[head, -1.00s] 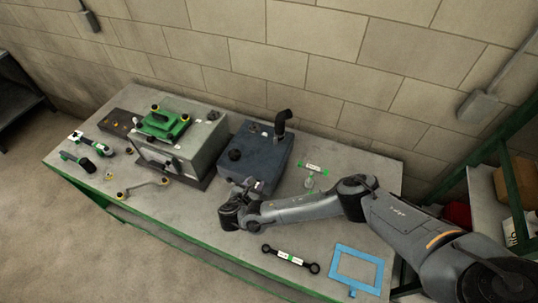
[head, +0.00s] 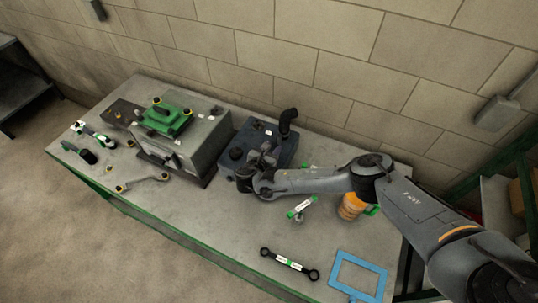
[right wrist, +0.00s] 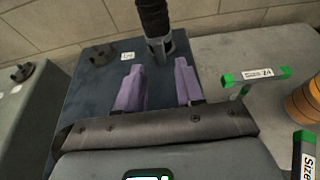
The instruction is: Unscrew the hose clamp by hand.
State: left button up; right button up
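A black hose (head: 288,120) rises from the back of the dark blue box (head: 236,138). In the right wrist view the hose (right wrist: 152,14) ends in a grey metal clamp (right wrist: 160,47) at the box top. My right gripper (head: 267,150) is above the box, in front of the hose. In the right wrist view its two purple fingers (right wrist: 159,82) are apart and empty, with the clamp just beyond and between their tips, not visibly gripped. My left gripper is not in view.
A grey box with a green part (head: 166,116) stands left of the blue box. A green-and-white size tag (head: 300,207) and an orange cylinder (head: 350,206) are to the right. A blue frame (head: 334,272) and a black double-ended tool (head: 289,263) lie at the front.

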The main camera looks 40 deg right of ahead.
aim_at(279, 140)
jog(key=b+x, duration=0.2)
jog(key=x, duration=0.1)
jog(key=shift+f, duration=0.15)
jog(key=shift+x, duration=1.25)
jog(key=shift+c, duration=0.4)
grip_shut()
